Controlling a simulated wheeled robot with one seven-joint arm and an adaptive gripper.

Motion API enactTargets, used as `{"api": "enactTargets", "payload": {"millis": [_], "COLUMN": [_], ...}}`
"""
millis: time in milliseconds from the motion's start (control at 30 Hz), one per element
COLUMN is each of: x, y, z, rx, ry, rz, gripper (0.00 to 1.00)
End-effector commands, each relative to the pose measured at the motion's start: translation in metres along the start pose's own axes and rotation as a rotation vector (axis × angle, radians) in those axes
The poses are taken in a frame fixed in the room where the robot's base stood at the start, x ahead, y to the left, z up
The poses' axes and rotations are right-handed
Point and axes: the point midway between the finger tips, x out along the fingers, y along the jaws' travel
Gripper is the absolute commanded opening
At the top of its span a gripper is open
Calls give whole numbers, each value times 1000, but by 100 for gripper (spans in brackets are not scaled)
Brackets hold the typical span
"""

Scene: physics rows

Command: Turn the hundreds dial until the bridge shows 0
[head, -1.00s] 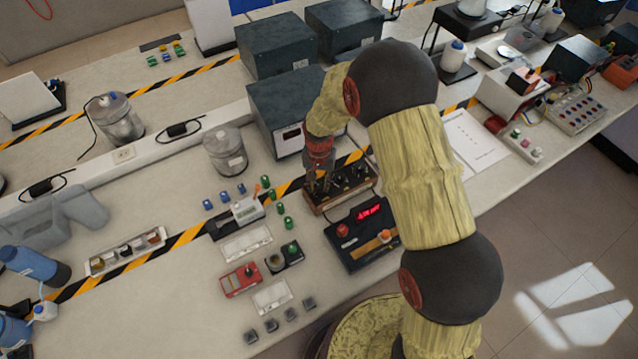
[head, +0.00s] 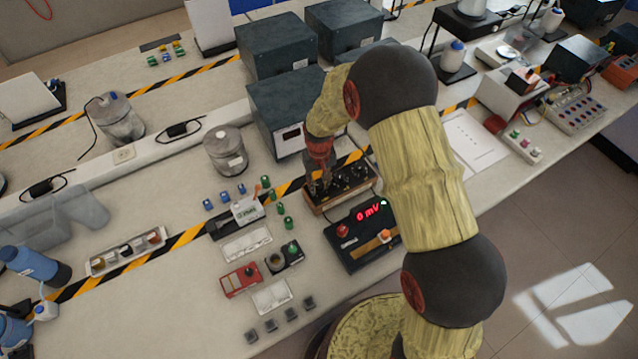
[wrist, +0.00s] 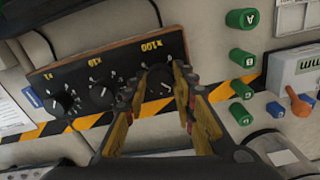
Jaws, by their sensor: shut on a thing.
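The dial box (head: 349,187) is a black panel in a wooden case with a row of knobs, on the bench beneath my arm. In the wrist view the hundreds dial (wrist: 158,78), under the "x100" label, sits between my fingers, which partly hide it. My gripper (wrist: 168,84) is shut on that dial; in the head view it reaches down onto the box's left end (head: 318,184). The "x10" dial (wrist: 102,93) stands beside it. The bridge display (head: 371,211) shows red digits reading "0 mV", with a green light beside it.
Several green posts (wrist: 242,57) stand close beside the dial box. A large dark instrument case (head: 285,105) stands behind the box. The bridge unit (head: 352,250) with red and orange buttons lies in front. White cards lie to the left.

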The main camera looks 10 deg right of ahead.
Motion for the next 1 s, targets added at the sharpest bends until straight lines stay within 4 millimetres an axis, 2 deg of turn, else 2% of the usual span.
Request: {"api": "enactTargets", "payload": {"millis": [467,500,800,1000], "x": [0,0,0,0], "y": [0,0,0,0], "z": [0,0,0,0], "rx": [-22,-22,-21,-21], "ry": [1,1,0,0], "rz": [0,0,0,0], "gripper": [1,27,44,45]}}
